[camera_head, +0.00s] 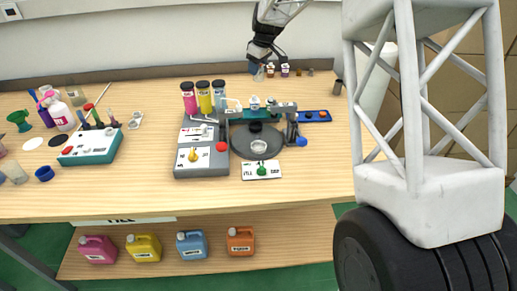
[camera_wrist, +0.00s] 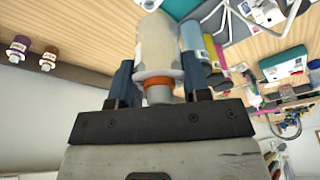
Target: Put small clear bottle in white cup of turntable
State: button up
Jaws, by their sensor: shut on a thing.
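My gripper (camera_head: 262,66) is at the back edge of the table in the head view, fingers pointing down. In the wrist view its two dark fingers (camera_wrist: 158,85) are shut on a pale, translucent small bottle (camera_wrist: 158,50) with an orange band at its neck. In the head view this bottle (camera_head: 259,75) is tiny and partly unclear; I cannot tell whether it touches the table. The round dark turntable (camera_head: 240,149) is at the table's middle, nearer the front than my gripper. A white cup (camera_head: 259,147) sits on its front part.
Small labelled bottles (camera_head: 285,71) stand just right of my gripper. Pink, yellow and blue-grey cylinders (camera_head: 204,97) stand left of the turntable, behind a grey control box (camera_head: 200,160). A blue panel (camera_head: 315,116) lies to the right. The right table area is mostly clear.

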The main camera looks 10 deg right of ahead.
jog(key=shift+s+d+r+m, duration=1)
jog(key=shift+s+d+m, duration=1.2)
jog(key=shift+s+d, duration=2.2)
jog(key=s+a+f+n, duration=0.2)
jog(key=s+f+n, duration=0.2)
jog(key=s, duration=0.4)
jog(key=s+a+f+n+g, duration=0.1)
jog(key=s+a+f+n, duration=0.2)
jog(key=s, duration=0.6)
jog(key=s+a+f+n+g, duration=0.1)
jog(key=s+a+f+n, duration=0.2)
jog(key=s+f+n, duration=0.4)
jog(key=shift+s+a+y, duration=0.15)
jog(key=shift+s+y, duration=0.25)
jog(key=shift+s, duration=0.85)
jog(key=shift+w+f, duration=0.1)
jog(key=shift+w+a+f, duration=0.25)
jog(key=shift+w+a, duration=0.15)
jog(key=shift+w, duration=2.2)
jog(key=shift+w+a+f, duration=0.2)
jog(key=shift+w+a, duration=0.2)
jog(key=shift+w, duration=2.25)
jog(key=shift+w+a+f, duration=0.25)
jog(key=shift+w+a, duration=0.15)
jog(key=shift+w, duration=2.2)
